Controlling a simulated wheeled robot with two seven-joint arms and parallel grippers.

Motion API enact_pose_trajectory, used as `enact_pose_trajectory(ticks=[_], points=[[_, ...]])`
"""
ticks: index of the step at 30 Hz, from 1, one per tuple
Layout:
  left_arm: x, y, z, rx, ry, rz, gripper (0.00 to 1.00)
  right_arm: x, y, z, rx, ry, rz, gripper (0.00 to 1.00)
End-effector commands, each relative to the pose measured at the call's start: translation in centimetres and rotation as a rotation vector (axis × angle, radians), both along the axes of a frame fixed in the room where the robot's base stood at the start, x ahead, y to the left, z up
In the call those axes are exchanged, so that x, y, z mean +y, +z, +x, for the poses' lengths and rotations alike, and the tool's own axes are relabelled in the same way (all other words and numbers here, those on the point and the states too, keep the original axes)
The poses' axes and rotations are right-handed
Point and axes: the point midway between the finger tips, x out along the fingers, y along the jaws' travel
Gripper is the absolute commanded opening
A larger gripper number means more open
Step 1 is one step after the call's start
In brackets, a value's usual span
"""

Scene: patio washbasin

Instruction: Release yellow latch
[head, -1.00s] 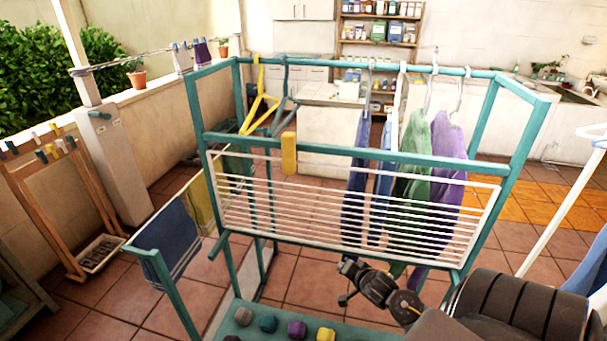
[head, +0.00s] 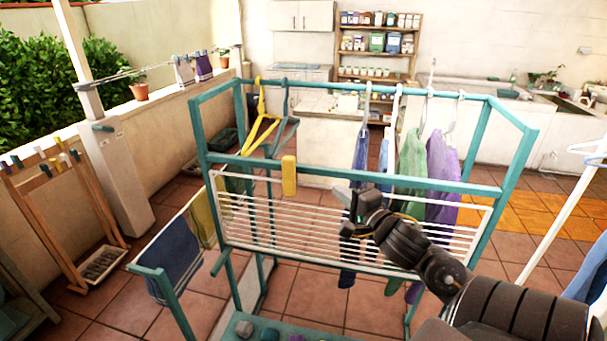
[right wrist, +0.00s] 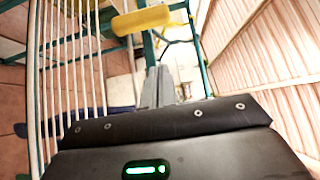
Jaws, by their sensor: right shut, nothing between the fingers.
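The yellow latch (head: 289,175) is an upright block on the upper teal crossbar of the drying rack (head: 360,175), at the top edge of the folded white wire panel (head: 300,227). In the right wrist view the yellow latch (right wrist: 141,19) lies ahead near the top, beyond the fingers. My right gripper (head: 347,219) is shut and empty, in front of the wire panel, below and to the right of the latch, apart from it. In the right wrist view its fingers (right wrist: 158,84) show at the centre. My left gripper is not in view.
Yellow and teal hangers (head: 262,125) hang at the rack's left, and green and purple garments (head: 441,165) at its right. A blue towel (head: 175,260) hangs on the left side arm. A white pole (head: 550,225) stands at the right. Space in front of the latch looks clear.

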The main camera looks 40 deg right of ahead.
Motion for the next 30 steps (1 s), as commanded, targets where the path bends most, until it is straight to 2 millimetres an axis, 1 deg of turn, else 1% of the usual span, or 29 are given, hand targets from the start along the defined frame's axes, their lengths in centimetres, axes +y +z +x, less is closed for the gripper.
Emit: enact_pose_trajectory(ticks=[5,12,16,17,18,24,30], points=[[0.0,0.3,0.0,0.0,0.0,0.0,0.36,-0.4,0.2,2.1,-0.004,-0.001,0.0,0.0],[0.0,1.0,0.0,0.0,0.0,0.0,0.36,-1.3,0.3,7.1,-0.003,-0.001,0.002,0.0],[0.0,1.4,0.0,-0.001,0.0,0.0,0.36,-1.8,0.3,9.5,-0.001,-0.001,0.002,0.0],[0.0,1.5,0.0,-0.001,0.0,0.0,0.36,-1.8,0.3,10.0,-0.001,-0.001,0.002,0.0],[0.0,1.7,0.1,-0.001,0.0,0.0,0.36,-1.2,0.2,10.5,-0.002,0.001,0.004,0.0],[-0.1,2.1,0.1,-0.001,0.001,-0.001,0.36,0.2,0.1,12.3,-0.001,0.001,0.002,0.0],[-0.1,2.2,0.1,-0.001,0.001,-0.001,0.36,0.6,0.0,12.9,0.0,0.0,-0.001,0.0]])
